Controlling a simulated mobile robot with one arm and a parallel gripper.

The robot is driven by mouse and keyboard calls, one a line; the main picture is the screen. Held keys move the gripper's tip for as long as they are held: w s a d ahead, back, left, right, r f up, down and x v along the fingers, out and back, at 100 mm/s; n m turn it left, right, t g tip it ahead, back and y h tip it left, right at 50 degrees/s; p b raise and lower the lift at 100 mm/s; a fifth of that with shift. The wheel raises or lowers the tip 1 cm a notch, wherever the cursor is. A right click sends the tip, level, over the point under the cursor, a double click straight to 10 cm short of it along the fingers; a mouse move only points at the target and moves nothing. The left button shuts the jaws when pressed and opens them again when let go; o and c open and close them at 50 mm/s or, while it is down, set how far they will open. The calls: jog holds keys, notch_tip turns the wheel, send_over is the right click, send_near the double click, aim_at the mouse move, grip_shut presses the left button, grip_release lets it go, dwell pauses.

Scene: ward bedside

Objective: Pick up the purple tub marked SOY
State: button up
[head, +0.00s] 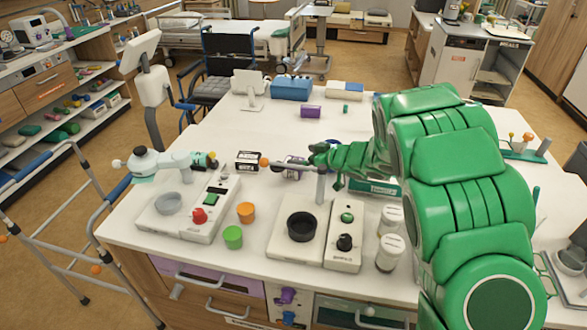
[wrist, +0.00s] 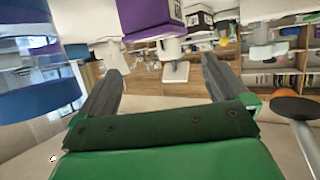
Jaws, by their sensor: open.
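A purple and white tub (head: 293,171) with a dark label stands mid-table in the head view, partly hidden by a rod in front. A plain purple block (head: 310,111) lies farther back. I cannot read SOY on either. My gripper (head: 318,156) is just right of the tub, but its fingers are hard to make out there. In the wrist view my gripper (wrist: 160,68) is open, with nothing between its fingers. A purple object (wrist: 150,18) with a label on one side shows above and beyond the fingers, cut by the top edge; I cannot tell which one it is.
A black and white tub (head: 248,160) stands left of the purple one. In front are a device with a red knob (head: 199,216), orange (head: 245,212) and green (head: 233,237) cups, and a black dish (head: 301,227). White-lidded jars (head: 390,252) stand near my arm.

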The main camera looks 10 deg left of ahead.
notch_tip(320, 180, down, 4)
jog(key=shift+r, duration=0.15)
jog(key=shift+x, duration=1.05)
jog(key=shift+w+a, duration=0.2)
jog(key=shift+a, duration=0.15)
jog(key=c, duration=1.2)
